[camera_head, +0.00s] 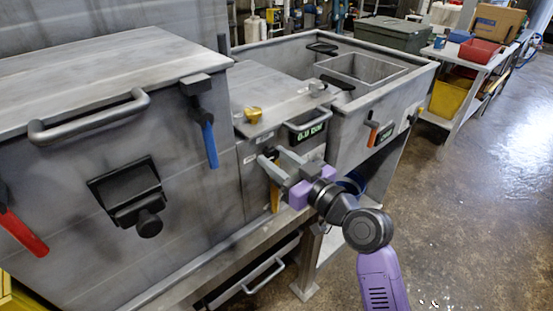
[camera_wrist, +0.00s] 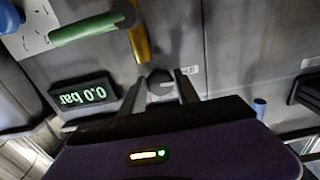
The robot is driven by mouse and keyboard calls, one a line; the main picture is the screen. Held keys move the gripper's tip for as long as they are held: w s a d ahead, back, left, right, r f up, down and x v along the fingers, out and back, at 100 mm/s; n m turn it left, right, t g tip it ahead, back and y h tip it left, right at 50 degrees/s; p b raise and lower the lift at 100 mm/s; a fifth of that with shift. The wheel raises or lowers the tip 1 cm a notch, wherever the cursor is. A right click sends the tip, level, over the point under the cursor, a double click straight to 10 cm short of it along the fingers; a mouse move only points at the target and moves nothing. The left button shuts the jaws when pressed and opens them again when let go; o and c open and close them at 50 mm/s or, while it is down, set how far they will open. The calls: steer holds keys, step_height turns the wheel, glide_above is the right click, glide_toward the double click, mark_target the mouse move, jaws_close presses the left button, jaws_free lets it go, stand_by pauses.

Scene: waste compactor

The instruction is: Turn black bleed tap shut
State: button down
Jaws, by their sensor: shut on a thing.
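My gripper (camera_head: 274,165) is at the front of the grey middle unit, below the display, in the head view. In the wrist view its two fingers (camera_wrist: 166,84) are shut on a small dark knob, taken as the black bleed tap (camera_wrist: 159,82). The tap sits on the grey panel between the fingertips, partly hidden by them. In the head view my gripper hides it. How far the tap is turned cannot be told. The display (camera_head: 308,132) reads 0.0 bar; it shows upside down in the wrist view (camera_wrist: 83,94).
A yellow handle (camera_wrist: 138,42) and a green handle (camera_wrist: 88,28) are close to my fingers in the wrist view. A blue-handled lever (camera_head: 209,143) hangs on the large cabinet at left. An open sink-like bin (camera_head: 385,100) stands at right. The floor at right is clear.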

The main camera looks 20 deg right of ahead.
steer(key=shift+m, duration=0.4)
steer(key=m+p, duration=0.1)
steer(key=m, duration=0.2)
steer(key=shift+m+p, duration=0.3)
steer(key=shift+m, duration=0.1)
steer(key=m+p, duration=0.1)
steer(key=m, duration=0.2)
steer(key=shift+r+m, duration=0.1)
steer(key=shift+m, duration=0.2)
steer(key=m+p, duration=0.3)
steer(key=m, duration=0.2)
steer(key=shift+m+p, duration=1)
steer(key=shift+m, duration=0.8)
steer(key=c, duration=0.9)
jaws_free()
steer(key=shift+a, duration=0.1)
